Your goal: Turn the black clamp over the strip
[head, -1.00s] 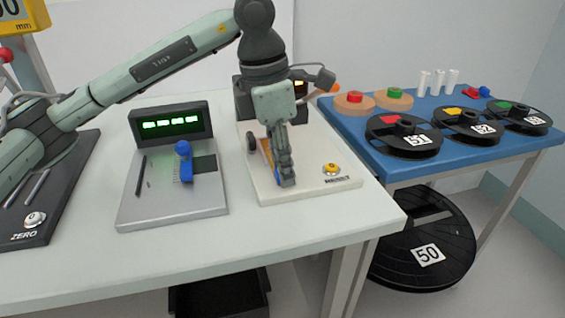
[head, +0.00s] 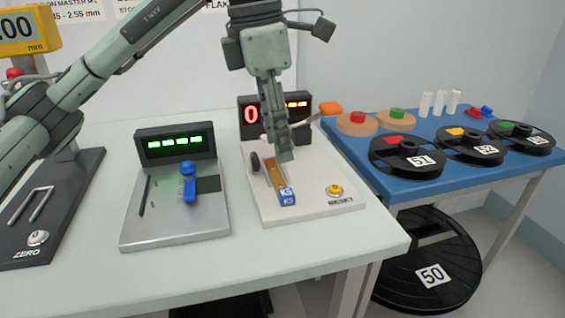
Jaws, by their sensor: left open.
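A small black rounded part, which looks like the black clamp (head: 255,163), stands upright at the left of the white station base (head: 300,212). It is beside the copper-coloured strip (head: 277,180), not over it. A blue block marked K5 (head: 287,198) sits at the strip's near end. My left gripper (head: 286,157) points down above the strip's far part, right of the black part, and holds nothing that I can see. It hides some of the strip. My right gripper is out of view.
A display with a red 0 (head: 251,114) stands behind the station, with an orange-ended lever (head: 331,108) beside it. A yellow RESET button (head: 335,190) is at front right. A grey device with a blue lever (head: 188,180) stands left. Black reels (head: 407,155) lie on the blue table.

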